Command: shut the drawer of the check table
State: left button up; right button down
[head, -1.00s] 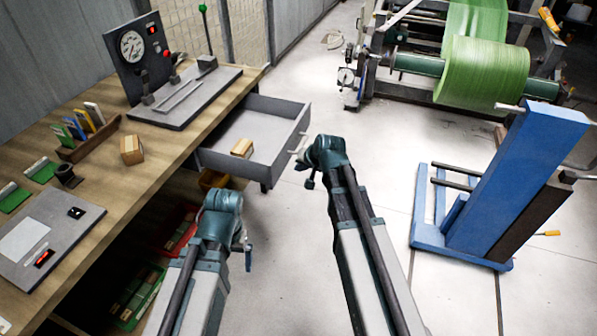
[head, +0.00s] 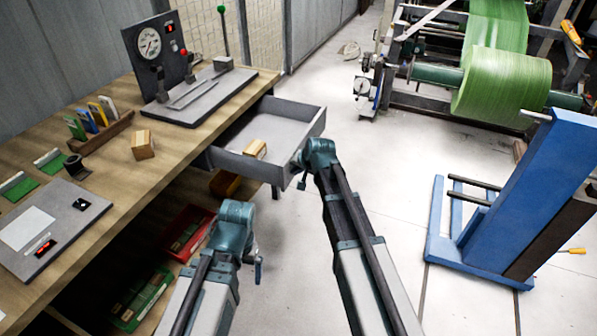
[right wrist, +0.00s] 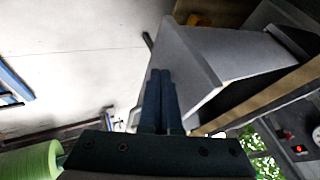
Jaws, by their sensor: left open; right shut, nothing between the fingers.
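The check table (head: 165,165) runs along the left in the head view. Its grey drawer (head: 314,122) stands pulled out to the right, with a small tan box (head: 256,148) inside. My right gripper (head: 299,172) is shut and empty, close by the outer front face of the drawer. The right wrist view shows its closed fingers (right wrist: 160,98) beside the grey drawer panel (right wrist: 187,62); I cannot tell whether they touch. The drawer's handle is hidden behind my right wrist. My left gripper (head: 257,268) is open and empty, low beside the table, apart from the drawer.
A gauge stand (head: 150,50) and a small box (head: 143,145) sit on the tabletop. Red (head: 190,232) and green (head: 140,300) bins lie beneath. A blue stand (head: 520,200) is on the right, a green film roll (head: 500,88) behind. Floor between is clear.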

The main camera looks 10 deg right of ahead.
jog(key=w+a, duration=0.5)
jog(key=a, duration=0.2)
jog(key=w+a, duration=0.5)
jog(key=a, duration=0.3)
jog(key=w+a, duration=0.6)
jog(key=a, duration=0.2)
jog(key=shift+a, duration=0.45)
jog(key=shift+w+r, duration=0.1)
jog(key=shift+w, duration=0.05)
jog(key=shift+s+d, duration=0.4)
jog(key=s+d, duration=0.1)
jog(key=s+d+p, duration=0.1)
jog(key=d, duration=0.1)
jog(key=shift+s+r, duration=0.2)
jog(key=shift+r, duration=0.15)
jog(key=p+v, duration=0.7)
jog(key=v, duration=0.2)
